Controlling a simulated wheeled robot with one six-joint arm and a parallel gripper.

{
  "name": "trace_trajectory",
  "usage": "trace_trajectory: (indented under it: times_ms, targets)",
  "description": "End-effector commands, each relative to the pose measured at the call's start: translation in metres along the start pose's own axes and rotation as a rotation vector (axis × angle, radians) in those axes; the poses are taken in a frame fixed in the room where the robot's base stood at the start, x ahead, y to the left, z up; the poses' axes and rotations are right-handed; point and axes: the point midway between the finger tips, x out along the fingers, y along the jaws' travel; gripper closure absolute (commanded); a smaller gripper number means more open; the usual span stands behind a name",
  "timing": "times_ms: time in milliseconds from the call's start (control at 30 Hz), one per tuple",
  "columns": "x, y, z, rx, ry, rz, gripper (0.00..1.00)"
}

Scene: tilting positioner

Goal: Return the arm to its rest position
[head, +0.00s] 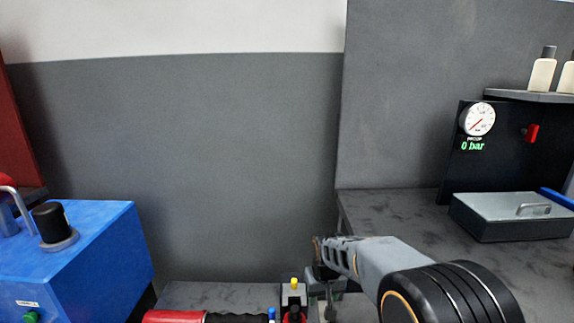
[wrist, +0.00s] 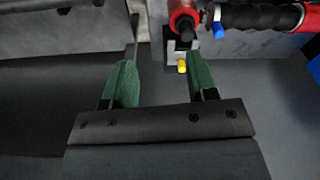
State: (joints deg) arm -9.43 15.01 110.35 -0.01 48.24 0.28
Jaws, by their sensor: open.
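My gripper (head: 326,290) is low in the middle of the head view, at the end of my grey and black arm coming from the lower right. In the wrist view my gripper (wrist: 163,84) shows two green fingers standing wide apart, with nothing held between them. A small grey block with a yellow top (head: 294,286) is just left of my gripper in the head view. In the wrist view the yellow part (wrist: 181,66) shows beyond the fingers, nearer the right one. I cannot tell the exact gap to it.
A red tool with a black grip (head: 235,318) lies left of my gripper. It also shows in the wrist view (wrist: 262,16). A blue box (head: 90,250) stands at left. At right, a grey counter (head: 400,215) carries a lidded tray (head: 510,225) and a black gauge panel (head: 460,170).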

Motion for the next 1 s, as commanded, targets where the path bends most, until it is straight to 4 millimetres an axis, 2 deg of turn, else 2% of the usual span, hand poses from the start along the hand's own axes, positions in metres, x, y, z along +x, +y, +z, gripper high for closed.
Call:
trace_trajectory:
  times_ms: [33,200,333,500,700,800,1000]
  targets:
    - [-0.042,0.005,0.02,0.013,-0.001,0.001,0.47]
    - [-0.121,0.018,0.089,0.054,0.002,0.004,0.47]
    - [-0.168,0.024,0.13,0.085,0.03,0.007,0.47]
    - [-0.216,0.03,0.16,0.118,0.1,0.015,0.47]
    - [-0.259,0.036,0.164,0.141,0.193,0.026,0.47]
    - [-0.266,0.037,0.164,0.146,0.206,0.028,0.47]
    - [-0.265,0.038,0.163,0.148,0.204,0.028,0.47]
